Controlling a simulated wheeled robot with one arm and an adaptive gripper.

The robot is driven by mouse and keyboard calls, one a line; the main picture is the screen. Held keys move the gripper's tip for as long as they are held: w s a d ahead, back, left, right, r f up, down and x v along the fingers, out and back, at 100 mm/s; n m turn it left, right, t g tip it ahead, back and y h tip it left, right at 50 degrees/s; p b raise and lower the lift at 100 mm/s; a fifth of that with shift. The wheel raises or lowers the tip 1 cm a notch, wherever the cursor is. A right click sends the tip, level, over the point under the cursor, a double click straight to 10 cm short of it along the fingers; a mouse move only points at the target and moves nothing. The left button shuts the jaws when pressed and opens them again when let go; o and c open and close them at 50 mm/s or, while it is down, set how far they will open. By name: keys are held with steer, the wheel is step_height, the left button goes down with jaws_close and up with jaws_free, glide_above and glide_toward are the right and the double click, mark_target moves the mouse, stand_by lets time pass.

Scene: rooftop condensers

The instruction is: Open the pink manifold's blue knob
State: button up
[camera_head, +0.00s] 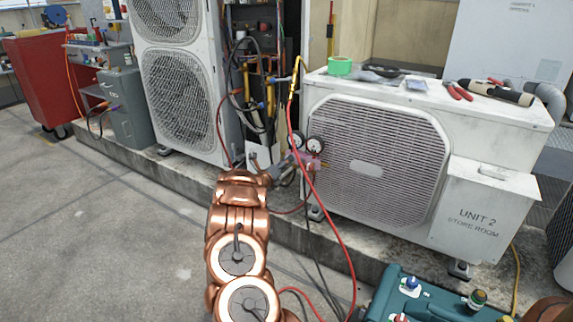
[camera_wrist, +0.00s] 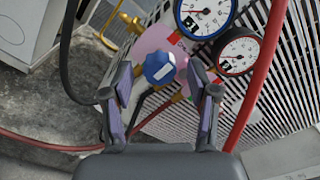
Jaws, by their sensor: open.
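The pink manifold (camera_head: 311,161) hangs in front of the low condenser's grille in the head view, with two round gauges above it. In the wrist view the pink manifold (camera_wrist: 150,42) is tilted, and its blue knob (camera_wrist: 159,67) faces me with a white mark across it. My gripper (camera_wrist: 162,88) is open, with one finger to each side of the knob and a little nearer to me. The fingers do not appear to touch it. In the head view my gripper (camera_head: 268,172) is small and partly merged with the manifold and hoses.
A red hose (camera_head: 325,205) runs down past the manifold, and a red hose (camera_wrist: 262,75) passes right of my fingers. The low condenser (camera_head: 375,160) stands right, with tools on top. A teal case (camera_head: 435,300) is at the front right. Open floor lies left.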

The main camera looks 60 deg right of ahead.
steer(key=shift+w+d, duration=0.1)
steer(key=shift+d, duration=0.95)
jaws_close()
